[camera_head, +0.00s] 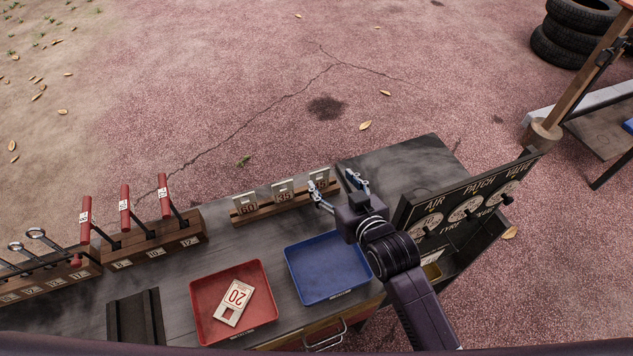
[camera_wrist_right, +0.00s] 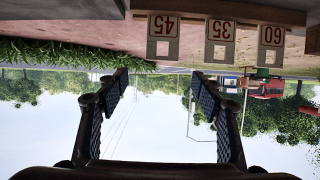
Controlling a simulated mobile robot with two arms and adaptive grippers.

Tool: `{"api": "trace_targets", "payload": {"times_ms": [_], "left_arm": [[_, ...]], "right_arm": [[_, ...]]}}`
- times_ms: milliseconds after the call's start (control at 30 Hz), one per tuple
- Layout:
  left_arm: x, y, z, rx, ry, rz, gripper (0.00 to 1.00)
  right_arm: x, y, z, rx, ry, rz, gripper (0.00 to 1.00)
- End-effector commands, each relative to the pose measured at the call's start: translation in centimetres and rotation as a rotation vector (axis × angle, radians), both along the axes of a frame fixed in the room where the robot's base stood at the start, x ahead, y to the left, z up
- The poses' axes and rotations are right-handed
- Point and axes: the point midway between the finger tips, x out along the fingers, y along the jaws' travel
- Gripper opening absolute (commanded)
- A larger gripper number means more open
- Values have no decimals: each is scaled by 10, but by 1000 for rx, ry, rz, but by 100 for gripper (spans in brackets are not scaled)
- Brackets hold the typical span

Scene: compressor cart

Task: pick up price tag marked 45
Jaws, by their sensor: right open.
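The price tag marked 45 (camera_head: 321,180) stands at the right end of a wooden rack, partly hidden by my right gripper (camera_head: 334,183). In the right wrist view the tag (camera_wrist_right: 163,38) shows upside down, whole and pale with red figures. My right gripper (camera_wrist_right: 161,88) is open and empty there, its fingers spread on either side below the tag in the picture. I cannot tell the exact gap to the tag. My left gripper is not in view.
Tags marked 35 (camera_head: 284,191) and 60 (camera_head: 246,204) share the rack (camera_head: 265,212). A blue tray (camera_head: 328,268) is empty. A red tray (camera_head: 258,320) holds a tag marked 20 (camera_head: 235,302). A gauge panel (camera_head: 465,207) stands to the right of my right arm.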

Motion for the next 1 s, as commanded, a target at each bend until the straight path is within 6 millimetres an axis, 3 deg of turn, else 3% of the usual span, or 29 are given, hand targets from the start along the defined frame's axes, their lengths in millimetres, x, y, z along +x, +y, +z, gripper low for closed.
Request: {"api": "trace_targets", "payload": {"times_ms": [33, 367, 567, 1000], "left_arm": [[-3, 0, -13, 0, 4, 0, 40], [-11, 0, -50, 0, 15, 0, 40], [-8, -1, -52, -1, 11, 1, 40], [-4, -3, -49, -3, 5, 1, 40]], "right_arm": [[0, 0, -13, 0, 1, 0, 61], [0, 0, -49, 0, 0, 0, 61], [7, 3, -53, 0, -1, 0, 61], [49, 24, -68, 0, 0, 0, 61]]}}
